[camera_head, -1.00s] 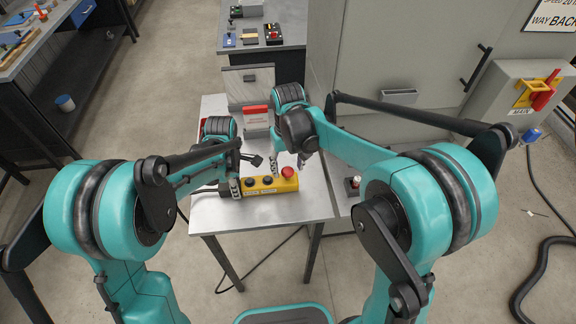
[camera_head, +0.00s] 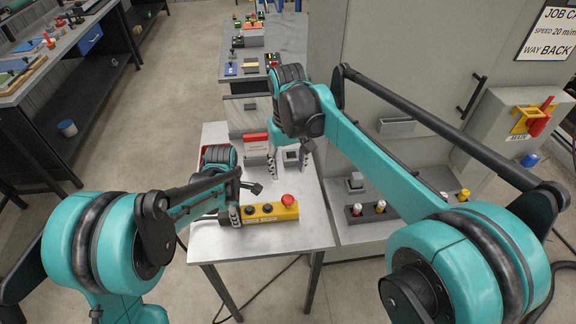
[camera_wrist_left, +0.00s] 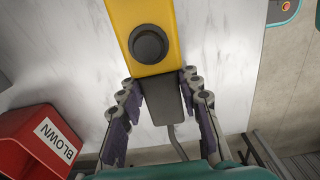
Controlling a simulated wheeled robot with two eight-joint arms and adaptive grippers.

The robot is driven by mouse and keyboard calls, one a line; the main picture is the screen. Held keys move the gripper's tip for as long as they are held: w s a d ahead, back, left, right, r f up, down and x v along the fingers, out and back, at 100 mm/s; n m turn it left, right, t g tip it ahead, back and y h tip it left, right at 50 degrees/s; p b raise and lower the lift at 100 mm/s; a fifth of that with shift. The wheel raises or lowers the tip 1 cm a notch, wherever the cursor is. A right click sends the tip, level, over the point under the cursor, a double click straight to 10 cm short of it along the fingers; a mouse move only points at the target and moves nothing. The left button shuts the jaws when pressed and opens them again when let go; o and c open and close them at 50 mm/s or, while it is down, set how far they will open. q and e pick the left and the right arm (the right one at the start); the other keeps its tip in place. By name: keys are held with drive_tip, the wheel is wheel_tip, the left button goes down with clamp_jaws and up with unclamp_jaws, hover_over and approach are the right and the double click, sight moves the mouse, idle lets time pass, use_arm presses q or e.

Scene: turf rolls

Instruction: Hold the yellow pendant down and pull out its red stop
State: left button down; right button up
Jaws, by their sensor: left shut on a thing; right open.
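The yellow pendant (camera_head: 268,212) lies on the metal table, with dark buttons and a red mushroom stop (camera_head: 288,199) at its right end. In the left wrist view the pendant (camera_wrist_left: 172,48) shows a dark button; its red stop is out of that frame. My left gripper (camera_head: 235,214) is shut on the pendant's dark cable end (camera_wrist_left: 165,95), one finger on each side. My right gripper (camera_head: 289,167) is open and empty, behind and above the red stop, apart from it. I cannot tell how far out the stop sits.
A red BLOWN bin (camera_wrist_left: 40,140) stands on the table, behind the pendant. A small grey box (camera_head: 291,158) sits near my right gripper. To the right is a low shelf with buttons (camera_head: 380,208) by a grey cabinet. The table front (camera_head: 250,243) is clear.

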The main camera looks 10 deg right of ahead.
idle(0.3)
use_arm(q)
drive_tip(key=c, duration=1)
unclamp_jaws()
wheel_tip(320, 180, up, 11)
drive_tip(key=s+a+m+t, duration=0.2)
drive_tip(key=s+a+m, duration=0.1)
drive_tip(key=s+m, duration=0.2)
drive_tip(key=s+a+r+m+t, duration=0.1)
drive_tip(key=s+a+m+t, duration=0.1)
drive_tip(key=s+m, duration=0.4)
drive_tip(key=s+a+r+m+t, duration=0.1)
drive_tip(key=s+a+m+t, duration=0.2)
drive_tip(key=s+m, duration=0.2)
drive_tip(key=shift+s+a+m+b, duration=0.3)
drive_tip(key=shift+a+m, duration=0.1)
drive_tip(key=shift+m, duration=0.6)
use_arm(e)
drive_tip(key=s+d+f+m+t, duration=0.1)
drive_tip(key=s+d+f+t, duration=0.2)
drive_tip(key=s+d, duration=0.2)
drive_tip(key=s+d+f+m+t, duration=0.1)
drive_tip(key=s+d+f+t, duration=0.2)
drive_tip(key=s, duration=0.8)
drive_tip(key=d+t, duration=0.1)
drive_tip(key=d, duration=0.1)
drive_tip(key=shift+s+d+f+m, duration=0.3)
